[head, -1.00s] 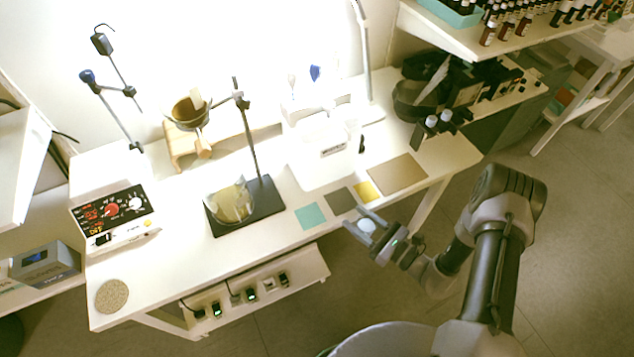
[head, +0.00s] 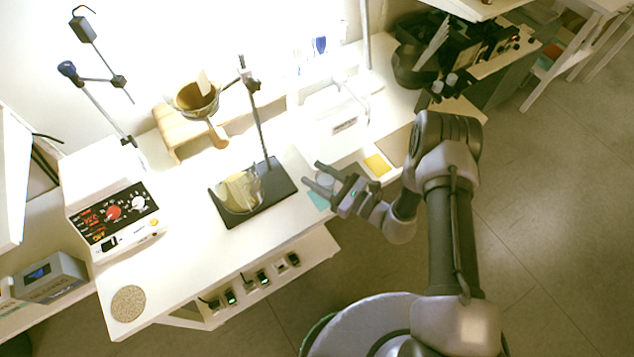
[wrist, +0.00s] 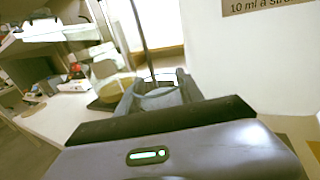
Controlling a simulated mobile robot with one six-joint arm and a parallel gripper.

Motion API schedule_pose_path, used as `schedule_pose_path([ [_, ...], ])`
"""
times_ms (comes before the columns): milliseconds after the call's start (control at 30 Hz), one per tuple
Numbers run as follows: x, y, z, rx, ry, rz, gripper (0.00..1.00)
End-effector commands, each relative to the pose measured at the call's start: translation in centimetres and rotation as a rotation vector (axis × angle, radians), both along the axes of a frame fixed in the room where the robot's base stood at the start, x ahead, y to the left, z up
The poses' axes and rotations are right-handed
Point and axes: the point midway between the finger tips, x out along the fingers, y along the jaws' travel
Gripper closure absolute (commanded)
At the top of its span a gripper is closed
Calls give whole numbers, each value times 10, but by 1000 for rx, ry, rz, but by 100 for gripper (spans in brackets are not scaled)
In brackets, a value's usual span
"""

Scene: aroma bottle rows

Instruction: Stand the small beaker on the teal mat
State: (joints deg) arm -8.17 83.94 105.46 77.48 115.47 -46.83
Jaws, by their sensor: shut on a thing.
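The small beaker (head: 324,180) is clear glass and sits between the fingers of my gripper (head: 318,176), which is shut on it. In the wrist view the beaker's rim (wrist: 158,92) shows between the fingers. The teal mat (head: 318,201) lies on the bench near the front edge, and my gripper covers much of it. In the head view the beaker overlaps the far part of the mat. I cannot tell how high the beaker is above it.
A larger beaker (head: 241,190) stands on the black stand base (head: 278,183) to the left. A white device (head: 335,127) stands behind my gripper. The yellow mat (head: 377,165) lies to the right. The bench's front left is clear except for a round cork mat (head: 128,304).

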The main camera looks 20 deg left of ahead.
Motion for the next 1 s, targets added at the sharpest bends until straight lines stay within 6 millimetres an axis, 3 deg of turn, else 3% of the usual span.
schedule_pose_path([
  [167, 1, 2, -36, 0, 1, -1, 100],
  [500, 1, 2, -39, 0, 0, 0, 100],
  [533, 1, 2, -39, 0, 0, 0, 52],
  [600, 1, 2, -38, 0, 0, 0, 38],
  [633, 1, 2, -38, 0, 0, 0, 34],
  [1000, 1, 0, -33, 0, 0, -1, 34],
])
